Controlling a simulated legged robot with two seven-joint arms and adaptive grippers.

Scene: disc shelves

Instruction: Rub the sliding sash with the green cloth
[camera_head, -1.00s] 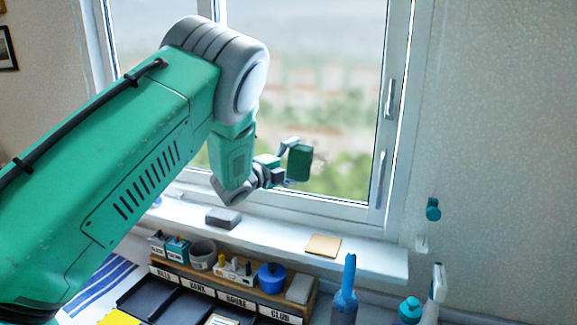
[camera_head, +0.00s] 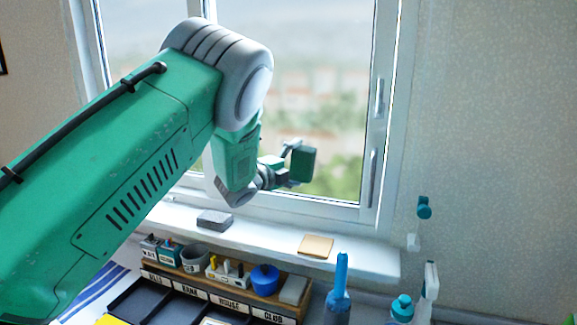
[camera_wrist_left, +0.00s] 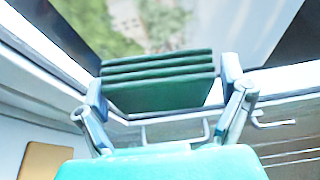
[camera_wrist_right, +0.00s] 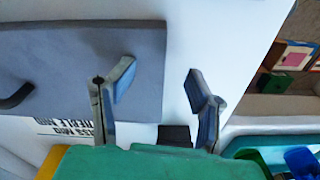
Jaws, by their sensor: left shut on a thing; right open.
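The folded dark green cloth (camera_head: 302,164) is pinched in my left gripper (camera_head: 287,168), in front of the lower part of the window. In the left wrist view the cloth (camera_wrist_left: 160,82) shows as stacked folds between the two fingers of my left gripper (camera_wrist_left: 165,88). The sliding sash, a white window frame (camera_head: 383,125) with handles on its right upright, stands behind and to the right of the cloth. I cannot tell whether the cloth touches the glass or frame. My right gripper (camera_wrist_right: 160,84) is open and empty, over a grey panel (camera_wrist_right: 60,75).
On the sill lie a grey block (camera_head: 214,220) and a tan pad (camera_head: 316,246). Below is a wooden organiser (camera_head: 295,312) with labelled compartments. A blue bottle (camera_head: 339,290), a teal-capped bottle (camera_head: 402,308) and a spray bottle (camera_head: 430,290) stand at the right.

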